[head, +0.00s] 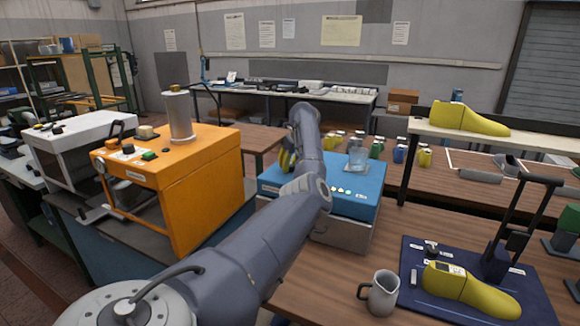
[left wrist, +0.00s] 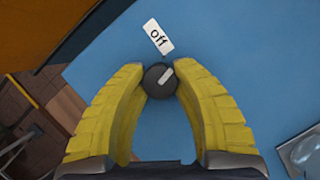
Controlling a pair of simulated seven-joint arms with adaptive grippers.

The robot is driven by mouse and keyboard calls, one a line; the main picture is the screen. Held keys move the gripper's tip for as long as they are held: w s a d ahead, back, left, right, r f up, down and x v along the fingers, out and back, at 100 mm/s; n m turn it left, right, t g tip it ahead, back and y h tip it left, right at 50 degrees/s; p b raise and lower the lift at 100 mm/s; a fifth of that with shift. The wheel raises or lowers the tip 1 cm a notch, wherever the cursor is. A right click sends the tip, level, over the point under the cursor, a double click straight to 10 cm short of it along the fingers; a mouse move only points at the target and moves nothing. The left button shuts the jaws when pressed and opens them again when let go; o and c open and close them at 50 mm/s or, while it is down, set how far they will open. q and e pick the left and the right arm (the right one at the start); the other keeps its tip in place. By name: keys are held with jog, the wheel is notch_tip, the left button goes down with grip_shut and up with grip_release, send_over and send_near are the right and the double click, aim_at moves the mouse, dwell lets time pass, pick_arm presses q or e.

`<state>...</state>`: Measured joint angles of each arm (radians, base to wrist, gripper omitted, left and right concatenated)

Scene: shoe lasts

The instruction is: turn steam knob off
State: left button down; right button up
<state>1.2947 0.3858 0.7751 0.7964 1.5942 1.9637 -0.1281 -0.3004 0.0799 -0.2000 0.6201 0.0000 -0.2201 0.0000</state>
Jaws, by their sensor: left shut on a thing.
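The steam knob (left wrist: 159,81) is a small dark round knob with a pale pointer mark, on the blue top of a machine (head: 352,208). In the left wrist view its mark points to the upper right. A white label reading "off" (left wrist: 158,37) lies just above it. My left gripper (left wrist: 160,76) has its yellow fingertips closed on both sides of the knob. In the head view its yellow fingers (head: 287,160) show beside my forearm at the machine's left part. My forearm hides the knob there. My right gripper is not in view.
A glass beaker (head: 357,159) stands on the blue machine. An orange machine (head: 200,185) is close on the left. A jug (head: 380,292) and a yellow shoe last (head: 470,290) on a blue mat are at the front right. Another yellow last (head: 468,120) sits on a raised shelf.

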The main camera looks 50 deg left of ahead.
pick_arm(q)
jog(key=n, duration=0.2)
jog(key=n+g, duration=0.1)
jog(key=n, duration=0.1)
jog(key=shift+a+r+g, duration=0.15)
jog(key=shift+g, duration=0.15)
jog(key=shift+n, duration=0.5)
jog(key=c, duration=0.9)
grip_release()
jog(key=shift+w+d+r, duration=0.15)
jog(key=shift+d+r, duration=0.15)
jog(key=shift+r, duration=0.1)
jog(key=v, duration=1.1)
jog(key=shift+w+a, duration=0.1)
jog(key=shift+f, duration=0.15)
